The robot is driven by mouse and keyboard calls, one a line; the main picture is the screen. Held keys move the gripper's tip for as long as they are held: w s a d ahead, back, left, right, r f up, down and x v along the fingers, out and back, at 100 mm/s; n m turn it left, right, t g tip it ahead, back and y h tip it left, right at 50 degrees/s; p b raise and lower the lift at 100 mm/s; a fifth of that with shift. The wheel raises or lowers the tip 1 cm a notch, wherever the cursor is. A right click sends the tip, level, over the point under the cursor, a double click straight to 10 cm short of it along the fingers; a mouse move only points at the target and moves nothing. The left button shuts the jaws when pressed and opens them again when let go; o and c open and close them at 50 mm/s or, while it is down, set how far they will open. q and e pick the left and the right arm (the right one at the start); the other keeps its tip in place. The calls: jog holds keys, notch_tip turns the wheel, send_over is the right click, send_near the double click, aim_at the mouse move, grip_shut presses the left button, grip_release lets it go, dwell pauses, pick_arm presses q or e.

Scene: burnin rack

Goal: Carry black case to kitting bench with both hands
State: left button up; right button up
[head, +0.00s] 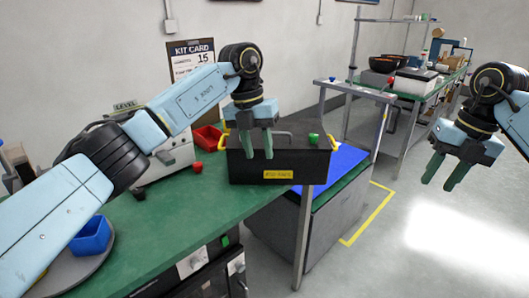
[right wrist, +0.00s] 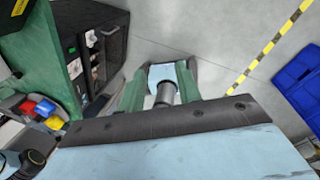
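The black case (head: 290,162) with a yellow label is at the right end of the green-topped bench (head: 165,225) in the head view. Yellow handle parts show at its left and right ends. My left gripper (head: 258,157) points down and is open, its two green fingers apart, overlapping the left part of the case. I cannot tell whether it touches the case. Nothing shows between its fingers. My right gripper (head: 438,184) is open and empty over the floor at the right, well apart from the case. Its spread fingers also show in the right wrist view (right wrist: 158,95).
Another green bench (head: 450,78) holds bowls.

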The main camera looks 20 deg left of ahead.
notch_tip(320, 180, up, 12)
jog(key=d, duration=0.2)
jog(key=shift+w, duration=0.3)
jog(key=shift+a+f, duration=0.1)
jog(key=shift+f, duration=0.05)
